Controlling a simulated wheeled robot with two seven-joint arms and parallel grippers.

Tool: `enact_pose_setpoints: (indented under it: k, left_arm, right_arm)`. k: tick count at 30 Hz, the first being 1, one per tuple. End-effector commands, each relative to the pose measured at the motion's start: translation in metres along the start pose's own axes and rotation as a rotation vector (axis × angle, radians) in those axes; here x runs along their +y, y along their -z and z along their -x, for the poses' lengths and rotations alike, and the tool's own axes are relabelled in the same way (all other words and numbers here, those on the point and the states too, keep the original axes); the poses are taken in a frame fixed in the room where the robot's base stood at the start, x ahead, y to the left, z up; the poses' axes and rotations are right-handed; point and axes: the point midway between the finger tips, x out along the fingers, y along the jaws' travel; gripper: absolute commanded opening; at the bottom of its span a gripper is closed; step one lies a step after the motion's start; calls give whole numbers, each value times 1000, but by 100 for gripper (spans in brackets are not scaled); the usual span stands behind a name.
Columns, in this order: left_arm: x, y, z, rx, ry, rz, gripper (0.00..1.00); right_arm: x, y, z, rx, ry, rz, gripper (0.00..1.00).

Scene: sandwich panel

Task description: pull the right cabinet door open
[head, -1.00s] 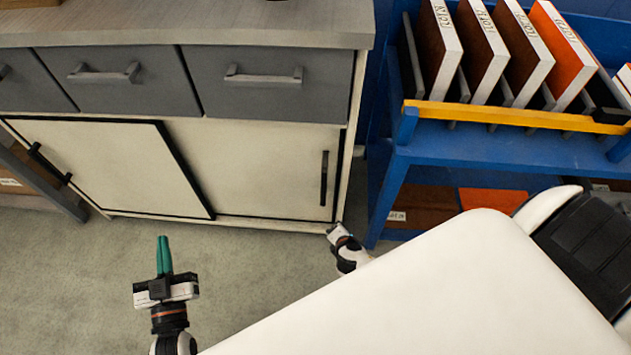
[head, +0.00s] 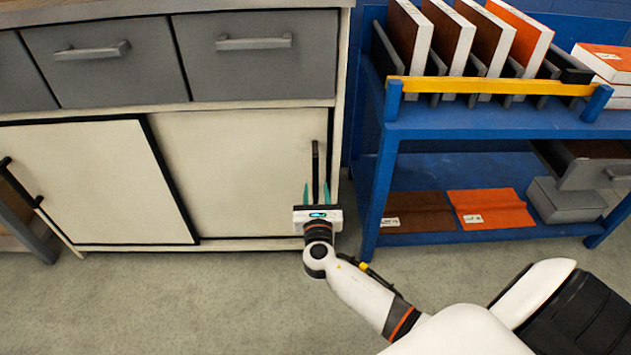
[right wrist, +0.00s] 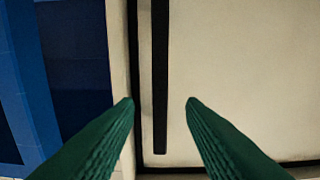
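The right cabinet door (head: 240,165) is a cream panel with a dark edge, closed against the cabinet's right post. Its upright black handle (head: 315,160) is near its right edge; it also shows in the right wrist view (right wrist: 160,75). My right gripper (head: 316,187) is at the handle's lower part, open, with one green finger on each side. In the right wrist view the handle lies between the open fingertips (right wrist: 161,101), nearer the left one. I cannot tell whether the tips reach past the bar. My left gripper is not in view.
The left cabinet door (head: 95,180) overlaps the right door's left side in a dark frame. Grey drawers (head: 255,55) are above. A blue shelf cart (head: 378,190) with books and folders stands close at the right. Floor (head: 180,300) in front is clear.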

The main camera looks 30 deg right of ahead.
Motion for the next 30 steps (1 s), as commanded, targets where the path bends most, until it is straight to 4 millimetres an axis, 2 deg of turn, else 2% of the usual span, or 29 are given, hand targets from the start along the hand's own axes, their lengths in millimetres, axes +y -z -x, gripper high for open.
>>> enact_pose_setpoints:
  k: [3, 9, 15, 22, 29, 30]
  left_arm:
    - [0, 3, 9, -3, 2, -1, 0]
    - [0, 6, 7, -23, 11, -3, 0]
    - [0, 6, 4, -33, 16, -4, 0]
    - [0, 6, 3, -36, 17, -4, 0]
    - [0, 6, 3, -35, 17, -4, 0]
    - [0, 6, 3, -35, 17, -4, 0]
  right_arm:
    - [0, -3, -25, 2, -2, -1, 36]
    - [0, -2, -53, 0, -1, 0, 36]
    - [0, -1, -63, -2, 1, -2, 36]
    - [0, -1, -63, -2, 1, -2, 36]
    - [0, -1, -63, -2, 0, -2, 0]
    - [0, -1, -63, -2, 0, -2, 0]
